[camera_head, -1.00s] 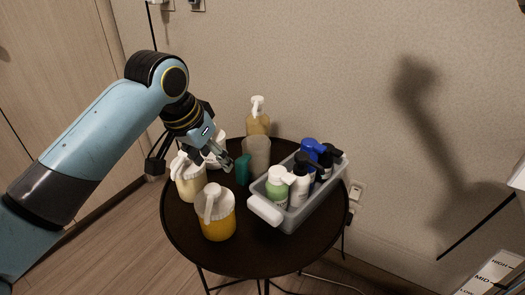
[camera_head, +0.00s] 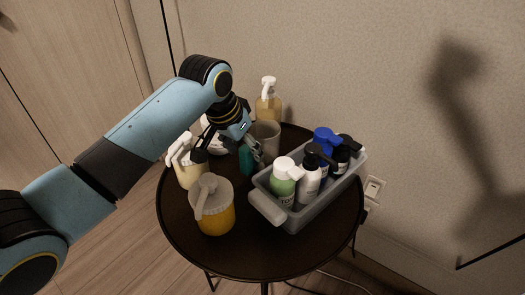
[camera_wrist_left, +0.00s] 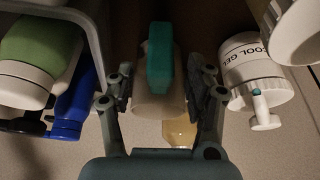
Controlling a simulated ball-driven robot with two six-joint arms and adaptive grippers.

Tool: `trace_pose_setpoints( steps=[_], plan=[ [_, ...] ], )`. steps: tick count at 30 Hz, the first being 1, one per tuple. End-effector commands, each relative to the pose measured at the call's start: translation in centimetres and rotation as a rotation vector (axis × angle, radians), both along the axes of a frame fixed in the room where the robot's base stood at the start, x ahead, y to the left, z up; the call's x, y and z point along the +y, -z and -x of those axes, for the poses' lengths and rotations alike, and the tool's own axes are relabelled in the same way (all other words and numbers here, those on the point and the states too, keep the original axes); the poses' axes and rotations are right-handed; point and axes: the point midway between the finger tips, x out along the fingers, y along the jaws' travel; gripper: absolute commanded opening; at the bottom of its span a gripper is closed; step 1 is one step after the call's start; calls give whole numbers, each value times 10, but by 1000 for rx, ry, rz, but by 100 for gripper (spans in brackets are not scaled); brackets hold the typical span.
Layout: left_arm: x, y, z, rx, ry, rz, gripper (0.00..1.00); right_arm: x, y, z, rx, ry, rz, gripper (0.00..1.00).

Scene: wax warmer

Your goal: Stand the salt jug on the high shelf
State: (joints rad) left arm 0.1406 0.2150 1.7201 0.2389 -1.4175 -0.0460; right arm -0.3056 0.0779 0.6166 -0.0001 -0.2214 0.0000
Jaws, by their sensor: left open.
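No label reading salt is legible, so I cannot tell which container is the salt jug. A jug with orange contents and a grey lid and handle (camera_head: 214,208) stands at the table's front. A cream jug with a white handle (camera_head: 188,174) stands behind it at the left. My left gripper (camera_head: 235,150) is open over the back left of the table, pointing down at a teal block (camera_head: 246,162). In the left wrist view the block (camera_wrist_left: 160,60) shows between the open fingers (camera_wrist_left: 163,88), with a pale cup behind it. The high shelf is not in view.
A grey bin (camera_head: 290,212) with several bottles fills the table's right side. A pump bottle (camera_head: 268,106) and a pale cup (camera_head: 266,135) stand at the back. A white COOL GEL jar (camera_wrist_left: 252,68) shows in the left wrist view. The round dark table (camera_head: 255,262) is clear in front.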

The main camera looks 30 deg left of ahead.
Motion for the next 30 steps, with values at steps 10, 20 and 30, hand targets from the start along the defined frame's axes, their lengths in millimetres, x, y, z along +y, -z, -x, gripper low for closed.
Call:
trace_pose_setpoints(
  steps=[10, 20, 30],
  plan=[
    [-1, 21, -9, -1, 1, -1, 54, -2, 8, -10, -14, -1, 2, 59],
    [-1, 21, -9, 0, 0, -1, 20, -3, 7, -6, -8, -1, 4, 59],
    [-1, 21, -8, 0, 0, 0, 0, -3, 8, -4, -6, -1, 3, 59]
  ],
)
